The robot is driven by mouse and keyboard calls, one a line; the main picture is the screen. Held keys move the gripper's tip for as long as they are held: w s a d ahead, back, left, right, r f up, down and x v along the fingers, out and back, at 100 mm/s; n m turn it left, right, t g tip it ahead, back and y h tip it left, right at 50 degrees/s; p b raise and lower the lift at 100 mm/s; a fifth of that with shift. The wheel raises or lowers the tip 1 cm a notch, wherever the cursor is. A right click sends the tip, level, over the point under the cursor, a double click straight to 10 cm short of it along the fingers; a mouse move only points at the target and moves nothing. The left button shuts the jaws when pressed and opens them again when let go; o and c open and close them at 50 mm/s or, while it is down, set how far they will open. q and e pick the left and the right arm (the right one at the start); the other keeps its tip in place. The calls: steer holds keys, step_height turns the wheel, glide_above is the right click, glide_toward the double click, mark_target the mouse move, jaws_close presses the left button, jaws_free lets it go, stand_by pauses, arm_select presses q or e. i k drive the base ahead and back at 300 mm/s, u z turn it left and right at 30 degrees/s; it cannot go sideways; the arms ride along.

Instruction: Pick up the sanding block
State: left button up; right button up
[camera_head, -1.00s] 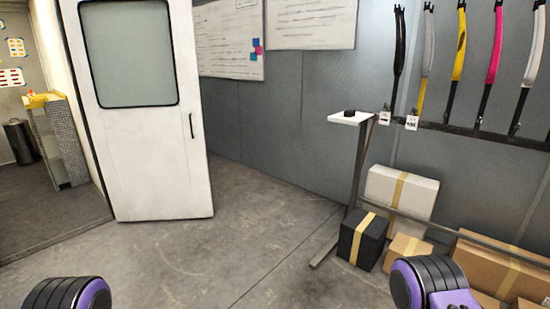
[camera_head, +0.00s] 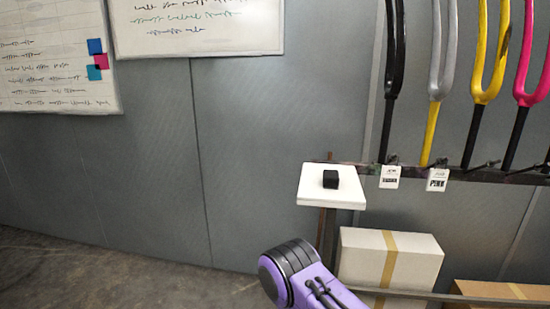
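A small black block (camera_head: 330,179), which looks like the sanding block, lies on a small white stand top (camera_head: 312,196) right of the picture's middle. The stand is in front of the grey wall. A purple and black link of my arm shows at the bottom, below and left of the stand. Neither gripper is in the picture. Nothing covers the block.
A rail (camera_head: 470,176) with several coloured forks and white tags runs along the wall right of the stand. A white box (camera_head: 415,262) and a brown box (camera_head: 505,290) sit below it. Whiteboards (camera_head: 200,28) hang at the upper left. Bare floor (camera_head: 120,280) shows at lower left.

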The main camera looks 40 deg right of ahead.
mark_target(331, 180)
steer(key=i, duration=2.65)
steer(key=z, duration=3.8)
